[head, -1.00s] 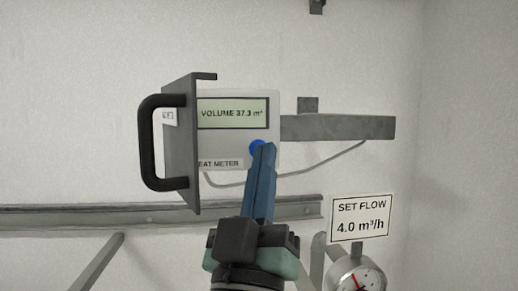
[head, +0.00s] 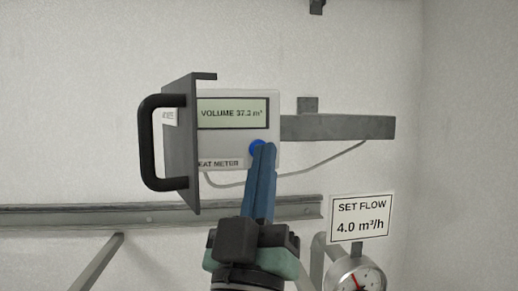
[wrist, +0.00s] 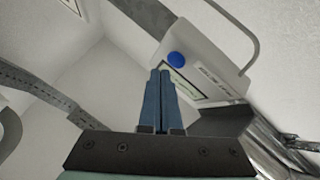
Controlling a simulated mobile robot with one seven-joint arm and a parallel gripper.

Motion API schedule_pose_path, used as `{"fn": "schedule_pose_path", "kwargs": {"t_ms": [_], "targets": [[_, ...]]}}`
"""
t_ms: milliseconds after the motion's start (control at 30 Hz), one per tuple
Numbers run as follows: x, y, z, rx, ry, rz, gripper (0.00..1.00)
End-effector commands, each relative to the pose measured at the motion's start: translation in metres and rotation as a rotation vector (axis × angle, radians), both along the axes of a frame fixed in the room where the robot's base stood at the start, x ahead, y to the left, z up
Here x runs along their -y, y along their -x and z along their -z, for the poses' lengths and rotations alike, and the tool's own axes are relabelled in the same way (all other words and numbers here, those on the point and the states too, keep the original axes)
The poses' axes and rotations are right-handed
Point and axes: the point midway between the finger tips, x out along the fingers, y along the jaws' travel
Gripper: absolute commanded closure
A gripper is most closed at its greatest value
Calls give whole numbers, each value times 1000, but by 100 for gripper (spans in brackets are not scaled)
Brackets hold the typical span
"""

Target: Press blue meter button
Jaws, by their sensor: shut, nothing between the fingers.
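The heat meter (head: 222,149) is a pale box on the wall with a display (head: 232,113) reading "VOLUME 37.3 m³". Its round blue button (head: 256,146) sits below the display and is partly hidden by my fingers in the head view. My gripper (head: 265,146) has long blue fingers that are shut and empty, pointing up at the button. In the wrist view the fingertips (wrist: 161,72) lie close to the button; I cannot tell whether they touch it.
An open grey cover (head: 182,150) with a black handle (head: 149,142) stands out left of the meter. A metal bracket (head: 340,128) is at its right. A "SET FLOW 4.0 m³/h" sign (head: 360,217) and a gauge (head: 354,276) are lower right. A rail (head: 100,217) runs below.

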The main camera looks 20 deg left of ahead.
Motion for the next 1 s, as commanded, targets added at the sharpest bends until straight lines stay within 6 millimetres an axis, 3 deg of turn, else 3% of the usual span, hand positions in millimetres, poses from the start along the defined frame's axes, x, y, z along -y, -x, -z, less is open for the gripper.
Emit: {"fn": "schedule_pose_path", "kwargs": {"t_ms": [1000], "targets": [[-5,-8,0,0,0,0,100]]}}
